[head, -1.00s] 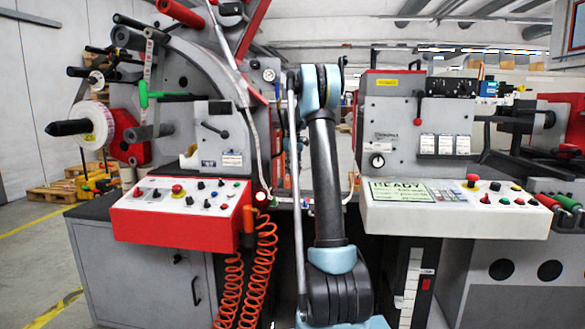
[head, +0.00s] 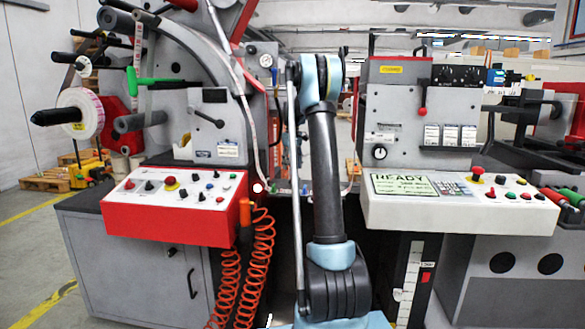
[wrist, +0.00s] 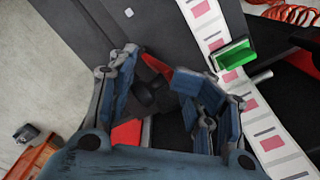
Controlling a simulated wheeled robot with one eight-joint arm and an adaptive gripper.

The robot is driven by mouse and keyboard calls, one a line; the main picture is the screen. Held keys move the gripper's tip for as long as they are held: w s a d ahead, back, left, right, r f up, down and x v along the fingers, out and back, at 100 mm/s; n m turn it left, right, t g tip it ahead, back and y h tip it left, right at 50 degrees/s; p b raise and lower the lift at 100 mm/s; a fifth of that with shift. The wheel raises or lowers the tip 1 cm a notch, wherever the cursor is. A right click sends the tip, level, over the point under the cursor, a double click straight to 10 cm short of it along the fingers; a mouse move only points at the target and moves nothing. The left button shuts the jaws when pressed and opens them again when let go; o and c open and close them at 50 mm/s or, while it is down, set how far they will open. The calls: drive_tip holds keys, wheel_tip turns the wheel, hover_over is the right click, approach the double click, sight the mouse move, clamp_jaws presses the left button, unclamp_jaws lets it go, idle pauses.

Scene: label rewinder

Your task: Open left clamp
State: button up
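A green handle (head: 150,79) sticks out on the left machine beside the white label strip (head: 138,50). A green piece (wrist: 233,54) also shows against the label strip (wrist: 272,132) in the wrist view. A black lever (head: 208,118) is on the left machine's grey block. I cannot tell for sure which part is the left clamp. My gripper (wrist: 165,95) is open in the wrist view, its blue fingers apart. A dark knob-like part (wrist: 150,95) shows between the fingers, with red parts behind; I see no contact. The gripper is outside the head view.
A red control panel (head: 170,218) juts out below the left machine, and a white one (head: 455,213) with a READY screen is at right. Orange coiled hoses (head: 262,265) hang between them. A white roll (head: 80,115) sits on a black spindle at left. Open floor lies at far left.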

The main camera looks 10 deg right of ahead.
drive_tip(key=shift+s+a+r, duration=0.15)
drive_tip(key=shift+r, duration=0.05)
wheel_tip(320, 180, up, 12)
idle(0.7)
drive_tip(key=shift+f, duration=0.1)
